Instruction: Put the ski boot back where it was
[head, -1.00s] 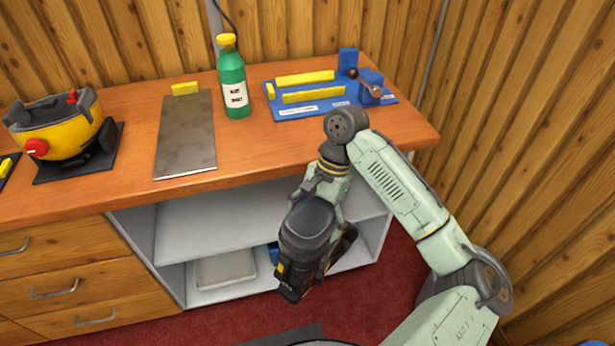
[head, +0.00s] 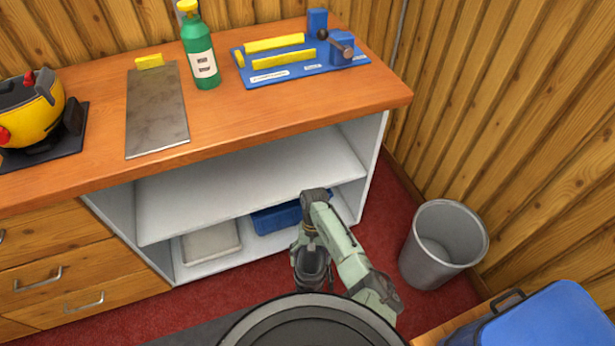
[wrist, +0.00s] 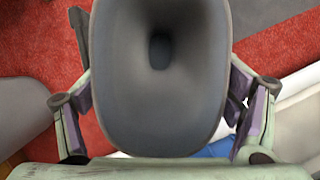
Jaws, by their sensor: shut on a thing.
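The ski boot (head: 311,272) is dark grey and hangs in my gripper (head: 309,250), low in front of the shelf unit and above the floor. In the wrist view the boot (wrist: 160,75) fills the middle, its hollow cuff opening facing the camera. The fingers of my gripper (wrist: 160,105) stand on both sides of the cuff, closed on it. The boot's lower part is hidden in both views. The open shelf unit (head: 250,175) under the bench has a bare upper board.
The lower shelf holds a pale tray (head: 211,242) and a blue bin (head: 276,217). A grey waste bin (head: 443,245) and a blue box (head: 545,320) stand at the right. On the bench (head: 225,125) are a green bottle (head: 201,55), metal plate (head: 156,110), blue jig (head: 298,62) and yellow object (head: 35,115).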

